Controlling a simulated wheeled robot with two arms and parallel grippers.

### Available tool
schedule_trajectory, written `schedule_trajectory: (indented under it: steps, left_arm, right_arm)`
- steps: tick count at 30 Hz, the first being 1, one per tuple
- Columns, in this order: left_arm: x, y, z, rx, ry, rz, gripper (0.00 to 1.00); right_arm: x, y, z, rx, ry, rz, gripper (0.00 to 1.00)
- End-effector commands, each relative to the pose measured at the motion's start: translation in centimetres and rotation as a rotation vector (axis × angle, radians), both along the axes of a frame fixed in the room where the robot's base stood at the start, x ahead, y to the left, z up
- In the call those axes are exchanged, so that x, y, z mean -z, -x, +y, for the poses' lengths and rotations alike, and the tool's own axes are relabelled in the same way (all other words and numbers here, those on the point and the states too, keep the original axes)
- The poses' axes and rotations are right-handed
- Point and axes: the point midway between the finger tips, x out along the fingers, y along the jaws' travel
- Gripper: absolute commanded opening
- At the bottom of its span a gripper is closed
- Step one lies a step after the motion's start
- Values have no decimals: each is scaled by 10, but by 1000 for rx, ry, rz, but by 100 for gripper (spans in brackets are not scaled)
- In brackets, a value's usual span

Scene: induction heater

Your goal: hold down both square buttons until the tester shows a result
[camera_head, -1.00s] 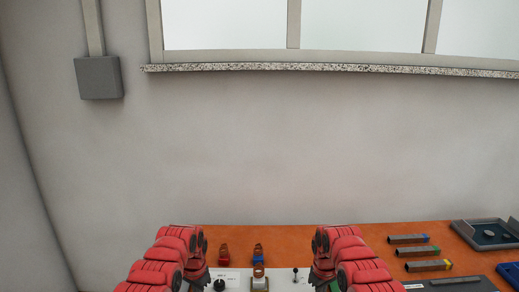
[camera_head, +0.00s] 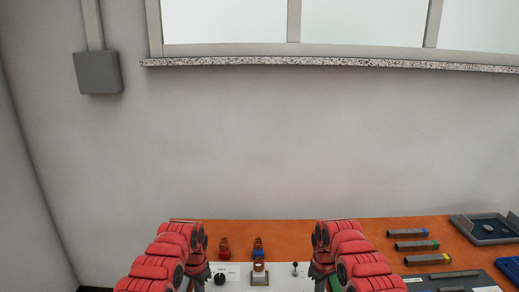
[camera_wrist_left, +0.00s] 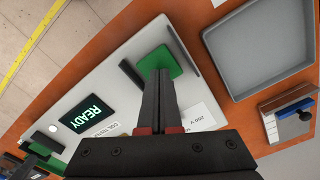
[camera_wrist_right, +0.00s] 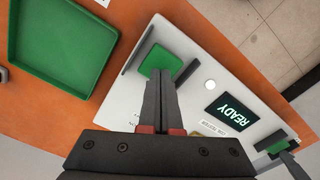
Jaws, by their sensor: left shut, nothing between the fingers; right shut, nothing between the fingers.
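The tester is a pale panel (camera_wrist_left: 100,85) whose dark screen (camera_wrist_left: 88,113) reads READY in green letters; the screen also shows in the right wrist view (camera_wrist_right: 230,112). In the left wrist view a green square button (camera_wrist_left: 159,62) sits between dark guards, and my shut left gripper (camera_wrist_left: 162,75) has its tips over it. In the right wrist view the other green square button (camera_wrist_right: 160,60) lies under the tips of my shut right gripper (camera_wrist_right: 160,75). Both grippers are empty. I cannot tell whether the tips touch the buttons.
An orange bench (camera_head: 285,232) carries the panel. A grey tray (camera_wrist_left: 260,45) lies near the left button, and a green tray (camera_wrist_right: 62,45) near the right one. Several grey bars with coloured ends (camera_head: 415,245) lie at the bench's right. A wall stands behind.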

Motion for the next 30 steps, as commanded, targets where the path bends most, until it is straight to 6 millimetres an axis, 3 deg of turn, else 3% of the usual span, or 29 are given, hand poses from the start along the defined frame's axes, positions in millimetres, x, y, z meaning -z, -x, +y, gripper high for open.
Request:
schedule_trajectory:
  steps: [30]
  left_arm:
    - [17, 0, -1, 1, 2, 1, 0]
  right_arm:
    - [3, 0, 0, -1, -1, 0, 0]
